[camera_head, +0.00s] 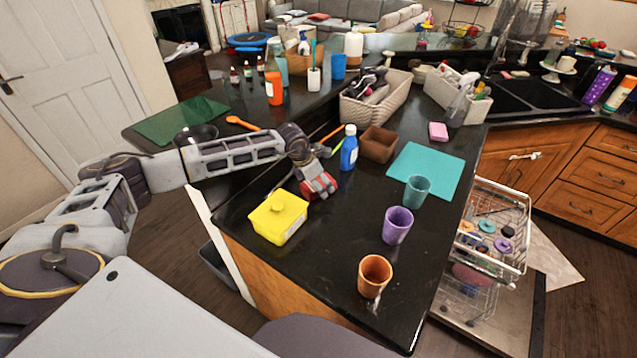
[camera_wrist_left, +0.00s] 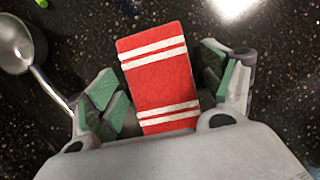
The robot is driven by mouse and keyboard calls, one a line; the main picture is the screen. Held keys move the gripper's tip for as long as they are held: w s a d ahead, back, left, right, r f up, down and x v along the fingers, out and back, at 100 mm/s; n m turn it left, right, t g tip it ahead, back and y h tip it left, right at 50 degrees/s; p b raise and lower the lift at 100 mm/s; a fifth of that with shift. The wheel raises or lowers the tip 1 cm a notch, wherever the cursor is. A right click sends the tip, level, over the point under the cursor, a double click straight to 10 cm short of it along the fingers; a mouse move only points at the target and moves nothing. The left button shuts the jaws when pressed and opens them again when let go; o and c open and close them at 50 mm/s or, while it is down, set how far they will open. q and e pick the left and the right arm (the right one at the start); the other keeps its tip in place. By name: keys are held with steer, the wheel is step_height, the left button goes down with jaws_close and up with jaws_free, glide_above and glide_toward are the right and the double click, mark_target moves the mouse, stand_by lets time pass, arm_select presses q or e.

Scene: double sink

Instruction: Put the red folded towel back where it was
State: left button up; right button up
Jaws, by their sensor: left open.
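The red folded towel (camera_wrist_left: 160,80) with white stripes lies on the black speckled counter in the left wrist view. In the head view only part of the towel (camera_head: 322,187) shows under my left gripper (camera_head: 314,182). My left gripper (camera_wrist_left: 165,84) is open, with one finger on each side of the towel and small gaps between. My right gripper is in neither view.
A yellow tub (camera_head: 278,218) stands just in front of the towel. A blue bottle (camera_head: 349,148) and brown box (camera_head: 378,145) stand behind. A metal spoon (camera_wrist_left: 18,42) lies to the left. Teal, purple (camera_head: 397,225) and orange cups (camera_head: 374,276) stand to the right.

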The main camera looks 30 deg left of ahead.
arm_select(q)
steer(key=b+v, duration=0.1)
steer(key=v, duration=1.1)
steer(key=shift+b, duration=0.35)
steer(key=shift+r, duration=0.1)
steer(key=shift+s, duration=0.15)
